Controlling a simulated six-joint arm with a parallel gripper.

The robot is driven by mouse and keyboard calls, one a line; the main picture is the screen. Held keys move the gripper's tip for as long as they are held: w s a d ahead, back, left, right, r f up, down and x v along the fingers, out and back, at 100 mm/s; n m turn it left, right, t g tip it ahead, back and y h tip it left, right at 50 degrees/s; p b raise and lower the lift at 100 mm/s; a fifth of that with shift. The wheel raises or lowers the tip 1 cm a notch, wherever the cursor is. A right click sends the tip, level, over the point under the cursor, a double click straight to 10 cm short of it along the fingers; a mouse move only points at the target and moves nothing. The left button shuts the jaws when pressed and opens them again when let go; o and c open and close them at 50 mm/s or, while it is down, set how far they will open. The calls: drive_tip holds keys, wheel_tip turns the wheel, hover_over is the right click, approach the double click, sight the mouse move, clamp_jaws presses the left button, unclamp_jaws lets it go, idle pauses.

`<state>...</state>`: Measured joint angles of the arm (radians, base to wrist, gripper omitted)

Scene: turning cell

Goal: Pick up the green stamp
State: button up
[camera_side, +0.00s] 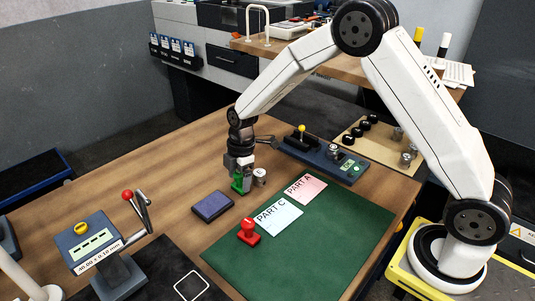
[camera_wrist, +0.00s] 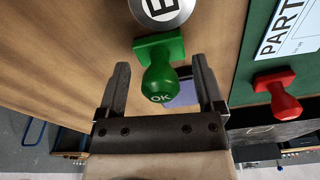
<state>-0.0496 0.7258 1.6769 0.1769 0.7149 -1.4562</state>
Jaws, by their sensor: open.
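The green stamp (camera_side: 237,187) stands on the wooden table, under my gripper (camera_side: 238,172) in the side view. In the wrist view the green stamp (camera_wrist: 161,78) has a round knob marked OK and a rectangular base. My gripper (camera_wrist: 160,68) is open there, with one dark finger on each side of the knob. Gaps show between the fingers and the knob, so the stamp is not held. In the side view the gripper hides the stamp's upper part.
A metal cylinder (camera_side: 260,177) stands right beside the green stamp. A blue-purple pad (camera_side: 212,206) lies nearby. A red stamp (camera_side: 248,232) stands on the green mat (camera_side: 325,238) with paper cards. A lever device (camera_side: 100,245) is at the left. Wood left of the stamp is clear.

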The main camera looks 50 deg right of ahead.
clamp_jaws()
drive_tip(key=shift+r, duration=0.1)
idle(0.3)
drive_tip(key=shift+r, duration=0.7)
drive_tip(key=s+d+r, duration=0.1)
drive_tip(key=s+r, duration=1)
drive_tip(key=s, duration=0.3)
drive_tip(key=shift+r, duration=0.2)
